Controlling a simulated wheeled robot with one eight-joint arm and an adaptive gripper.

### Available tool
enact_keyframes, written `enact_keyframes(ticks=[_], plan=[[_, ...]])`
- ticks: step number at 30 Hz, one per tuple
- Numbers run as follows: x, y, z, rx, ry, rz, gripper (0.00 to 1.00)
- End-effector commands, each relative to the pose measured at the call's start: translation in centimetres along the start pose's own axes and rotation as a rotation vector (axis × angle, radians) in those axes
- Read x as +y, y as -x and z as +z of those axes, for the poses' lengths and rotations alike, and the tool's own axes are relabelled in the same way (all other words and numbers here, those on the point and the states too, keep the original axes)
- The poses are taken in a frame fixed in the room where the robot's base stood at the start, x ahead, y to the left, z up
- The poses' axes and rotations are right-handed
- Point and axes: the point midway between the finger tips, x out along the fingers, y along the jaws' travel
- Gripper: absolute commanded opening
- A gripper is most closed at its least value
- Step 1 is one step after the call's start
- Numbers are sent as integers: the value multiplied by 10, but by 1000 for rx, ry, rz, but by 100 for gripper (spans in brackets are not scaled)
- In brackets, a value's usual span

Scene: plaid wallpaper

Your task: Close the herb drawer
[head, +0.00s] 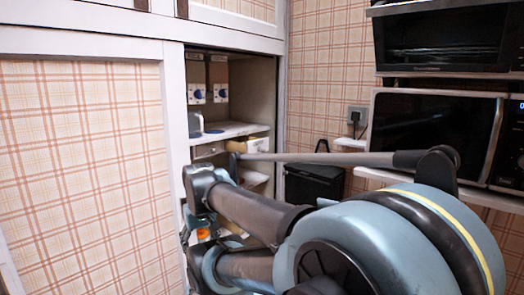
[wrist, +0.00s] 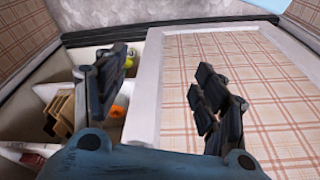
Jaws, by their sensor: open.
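Inside the open cupboard in the head view, a pale drawer front (head: 208,151) sits under the white shelf. To its right a light wooden drawer-like piece (head: 257,145) seems to stick out further. I cannot read a label, so which one is the herb drawer is unclear. My gripper reaches to the cupboard opening, largely hidden behind my own arm in the head view. In the wrist view my gripper (wrist: 160,88) is open, its dark fingers wide apart with nothing between them. Its left finger is over the cupboard's opening, its right over the plaid panel.
The plaid sliding door (head: 85,170) fills the left. Blue-marked boxes (head: 208,93) stand on the shelf. A microwave (head: 430,130) and an oven (head: 445,40) are at right. The wrist view shows a brown box (wrist: 60,115) and an orange item (wrist: 117,111) in white compartments.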

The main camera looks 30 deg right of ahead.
Motion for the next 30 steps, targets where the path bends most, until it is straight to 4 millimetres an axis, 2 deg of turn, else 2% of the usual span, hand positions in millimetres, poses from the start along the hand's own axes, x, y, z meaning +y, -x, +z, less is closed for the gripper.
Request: enact_keyframes(ticks=[1, 6, 7, 14, 20, 26, 30], plan=[[1, 5, -4, -3, -33, -5, 42], [7, 30, -32, -28, -247, -41, 4], [9, 36, -38, -33, -295, -51, 0], [34, 75, -88, -70, -663, -121, 0], [69, 105, -131, -104, -977, -187, 0], [117, 133, -170, -137, -1283, -259, 0], [159, 151, -193, -160, -1492, -314, 0]])
